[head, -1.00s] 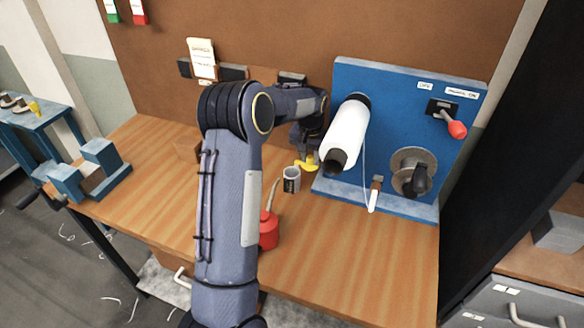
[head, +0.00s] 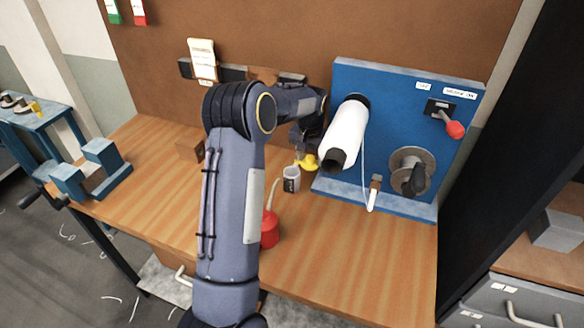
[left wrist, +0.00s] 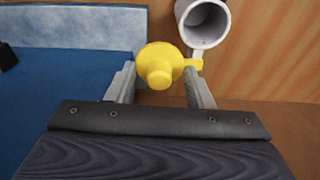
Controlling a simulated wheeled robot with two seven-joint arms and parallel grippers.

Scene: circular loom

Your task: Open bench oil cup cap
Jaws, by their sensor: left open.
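In the left wrist view my left gripper (left wrist: 161,78) is open, with one finger on each side of the cap. I cannot tell whether either finger touches it. My right gripper is out of view.
A red oil can (head: 270,230) is beside my forearm. The blue panel (head: 400,110) with a white roll (head: 346,134) rises just right. The bench front right (head: 375,250) is clear.

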